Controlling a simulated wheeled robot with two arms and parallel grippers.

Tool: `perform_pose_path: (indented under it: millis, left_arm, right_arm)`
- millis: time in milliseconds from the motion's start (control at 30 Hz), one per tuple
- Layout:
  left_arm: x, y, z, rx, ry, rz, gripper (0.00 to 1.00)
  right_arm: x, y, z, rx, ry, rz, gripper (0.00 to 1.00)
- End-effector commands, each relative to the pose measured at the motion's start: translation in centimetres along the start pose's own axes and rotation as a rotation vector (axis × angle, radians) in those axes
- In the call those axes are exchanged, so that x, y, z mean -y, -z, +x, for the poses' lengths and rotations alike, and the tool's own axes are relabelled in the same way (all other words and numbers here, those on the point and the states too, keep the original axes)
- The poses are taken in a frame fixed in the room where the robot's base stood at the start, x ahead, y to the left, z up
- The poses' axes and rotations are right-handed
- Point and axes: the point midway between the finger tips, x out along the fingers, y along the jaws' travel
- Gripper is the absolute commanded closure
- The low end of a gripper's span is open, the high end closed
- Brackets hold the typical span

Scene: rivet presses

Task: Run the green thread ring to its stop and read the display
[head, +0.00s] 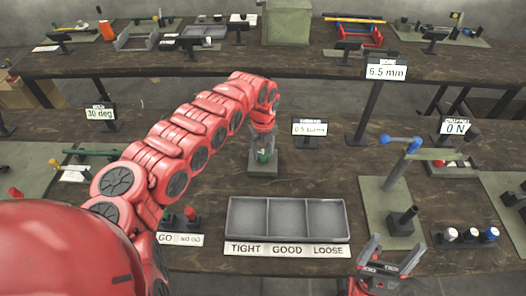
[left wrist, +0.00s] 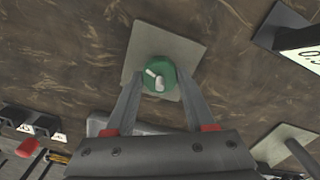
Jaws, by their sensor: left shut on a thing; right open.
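The green thread ring (left wrist: 158,75) sits above a square grey-green base plate (left wrist: 195,48), with a pale mark on its top. In the head view the ring (head: 263,156) shows partly below my left gripper (head: 263,148). My left gripper's fingers (left wrist: 157,95) are shut on the ring from both sides. The small display (head: 310,128) stands just right of the ring on a dark stand and seems to read 0.5 with a blurred unit. My right gripper (head: 386,262) is open and empty at the bottom right, in front of the bench.
A grey three-part tray (head: 288,201) labelled TIGHT, GOOD, LOOSE lies in front of the ring. A GO gauge stand (head: 180,238) is to its left. A stand with a blue-ended lever (head: 399,180) is on the right.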

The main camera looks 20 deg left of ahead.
Motion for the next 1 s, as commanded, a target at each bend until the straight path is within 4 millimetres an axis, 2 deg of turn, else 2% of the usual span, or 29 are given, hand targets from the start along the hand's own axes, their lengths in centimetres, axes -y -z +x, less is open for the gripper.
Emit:
perform_pose_path:
  millis: [300,333,467,800,867,1000]
  left_arm:
    - [0.0,-0.1,-0.1,0.003,0.002,-0.001,1.00]
    - [0.0,-0.1,-0.1,0.003,0.002,-0.001,0.40]
    - [0.0,-0.1,-0.1,0.002,0.002,-0.001,0.17]
    - [0.0,-0.1,-0.2,0.002,0.002,-0.002,0.16]
    - [0.0,-0.2,-0.6,0.004,0.003,-0.003,0.16]
    - [-0.1,-0.2,-2.7,0.004,0.001,-0.002,0.16]
  right_arm:
    - [0.0,0.0,0.0,0.000,0.000,0.000,0.16]
    - [0.0,0.0,0.0,0.000,0.000,0.000,0.16]
    - [0.0,0.0,0.0,0.000,0.000,0.000,0.16]
    - [0.0,0.0,-0.1,0.000,0.000,0.000,0.16]
    - [0.0,0.0,-0.2,0.000,0.000,0.000,0.16]
    - [0.1,-0.2,-0.9,0.000,0.000,0.000,0.16]
